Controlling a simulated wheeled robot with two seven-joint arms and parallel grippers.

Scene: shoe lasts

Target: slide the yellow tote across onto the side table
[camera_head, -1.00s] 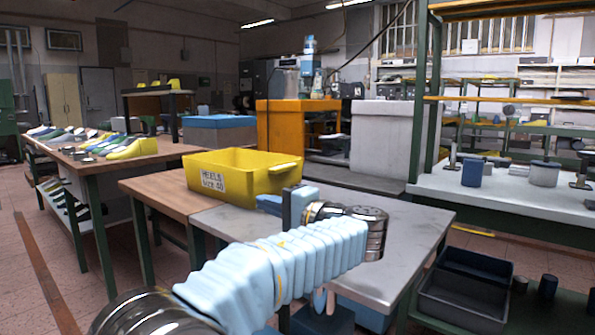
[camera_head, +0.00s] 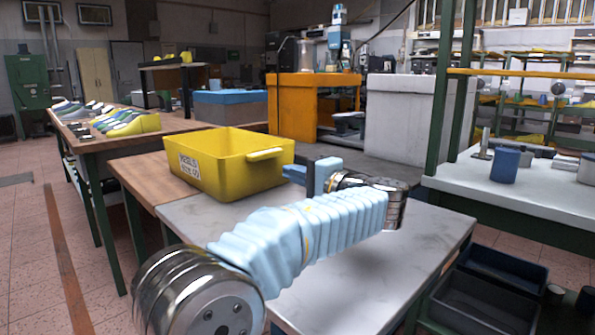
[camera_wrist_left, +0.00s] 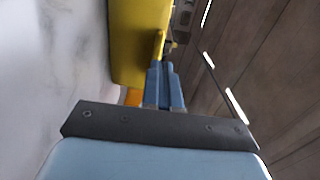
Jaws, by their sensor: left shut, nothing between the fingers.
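The yellow tote (camera_head: 215,175) stands upright across the join of a wood-topped table (camera_head: 125,167) and a grey metal-topped table (camera_head: 330,260). It has a white label on its near side and a bar handle on its right end. Which table is the side table I cannot tell. My left gripper (camera_head: 290,173) is shut and empty, just right of the tote's handle end. In the left wrist view its blue fingers (camera_wrist_left: 165,82) are together close to the tote's yellow wall (camera_wrist_left: 135,45); contact cannot be told. My right gripper is out of view.
A long bench with shoe lasts (camera_head: 130,125) stands at the left. A shelf rack with a white worktop (camera_head: 470,185) is at the right, with dark bins (camera_head: 485,300) below. An orange cabinet (camera_head: 295,105) stands behind. The metal top's near part is clear.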

